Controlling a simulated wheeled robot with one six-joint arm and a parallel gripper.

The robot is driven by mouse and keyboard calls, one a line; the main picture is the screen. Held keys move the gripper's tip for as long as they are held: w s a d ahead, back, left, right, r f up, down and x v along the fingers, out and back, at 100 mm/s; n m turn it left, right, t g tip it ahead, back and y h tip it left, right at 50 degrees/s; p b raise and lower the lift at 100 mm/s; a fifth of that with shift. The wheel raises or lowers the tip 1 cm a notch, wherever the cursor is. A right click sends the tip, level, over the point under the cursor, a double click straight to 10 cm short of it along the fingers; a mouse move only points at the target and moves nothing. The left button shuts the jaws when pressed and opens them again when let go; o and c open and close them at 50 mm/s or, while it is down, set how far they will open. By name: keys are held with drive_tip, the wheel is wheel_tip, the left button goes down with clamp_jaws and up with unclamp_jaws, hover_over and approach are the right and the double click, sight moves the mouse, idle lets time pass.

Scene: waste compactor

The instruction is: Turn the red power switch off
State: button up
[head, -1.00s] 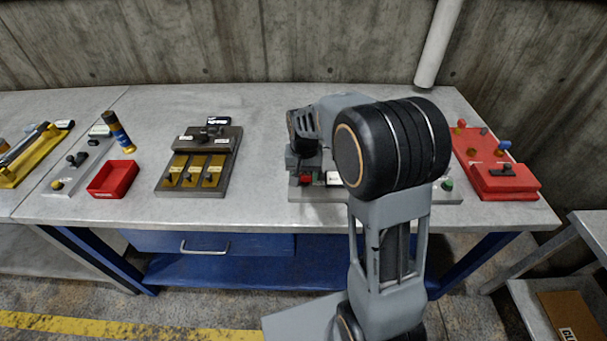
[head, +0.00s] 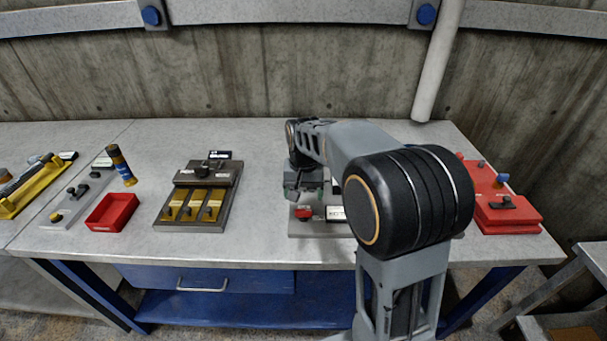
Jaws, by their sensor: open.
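A small red switch (head: 303,213) stands at the left end of a grey panel (head: 306,230) on the bench, beside a white label (head: 336,213) that I cannot read in full. I take it as the red power switch; its on or off position is too small to tell. My gripper (head: 303,192) hangs just above and behind the red switch, open and empty, with a gap that I cannot judge. My own arm hides the panel's middle and right part.
A red box with knobs (head: 508,221) stands at the right. A dark block with yellow switches (head: 191,206), a red tray (head: 112,211) and a blue-and-yellow cylinder (head: 121,166) stand to the left. The bench (head: 258,180) is clear between block and panel.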

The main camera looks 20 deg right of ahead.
sight(304, 210)
wheel_tip(304, 210, up, 7)
idle(0.3)
idle(0.5)
